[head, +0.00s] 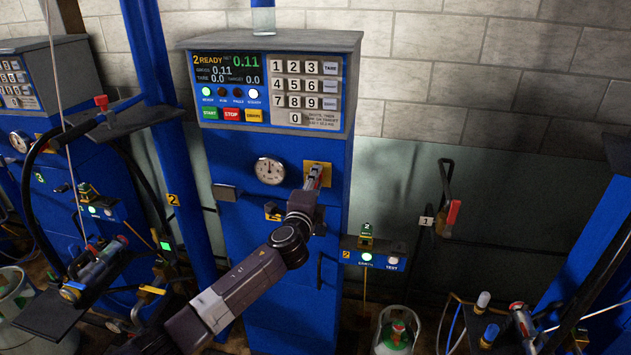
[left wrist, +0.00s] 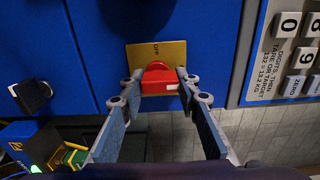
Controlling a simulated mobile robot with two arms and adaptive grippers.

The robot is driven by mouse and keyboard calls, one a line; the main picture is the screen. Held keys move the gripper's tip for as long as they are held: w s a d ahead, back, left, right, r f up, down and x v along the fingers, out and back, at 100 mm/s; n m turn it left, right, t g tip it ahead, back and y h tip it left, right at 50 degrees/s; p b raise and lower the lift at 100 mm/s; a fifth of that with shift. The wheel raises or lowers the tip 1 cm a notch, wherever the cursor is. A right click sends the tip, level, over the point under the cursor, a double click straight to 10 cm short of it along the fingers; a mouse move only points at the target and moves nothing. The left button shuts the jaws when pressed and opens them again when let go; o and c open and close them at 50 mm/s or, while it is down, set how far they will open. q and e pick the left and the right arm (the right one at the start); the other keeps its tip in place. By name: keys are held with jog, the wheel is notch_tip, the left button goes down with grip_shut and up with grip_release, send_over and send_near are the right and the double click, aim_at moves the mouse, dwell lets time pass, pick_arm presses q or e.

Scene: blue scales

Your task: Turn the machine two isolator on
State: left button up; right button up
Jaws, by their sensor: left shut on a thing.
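Machine two is the blue cabinet (head: 240,170) with a lit display reading 2 READY and 0.11. Its isolator has a yellow plate (left wrist: 155,52) marked OFF and a red knob (left wrist: 158,76) in the left wrist view. The plate (head: 319,168) also shows on the cabinet front in the head view, with the knob mostly hidden by my gripper. My left gripper (head: 313,180) is at the isolator. In the left wrist view its two fingers (left wrist: 160,82) are closed on either side of the red knob. My right gripper is not in view.
A round gauge (head: 270,170) sits left of the isolator, and a keypad (head: 306,90) is above it. An earth test box (head: 374,257) with a green light is at the lower right. A gas cylinder (head: 396,335) stands below it. A blue post (head: 180,150) rises at the left.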

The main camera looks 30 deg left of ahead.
pick_arm(q)
jog(key=o, duration=1.2)
jog(key=shift+c, duration=0.2)
jog(key=shift+s, duration=0.1)
jog(key=v, duration=1.2)
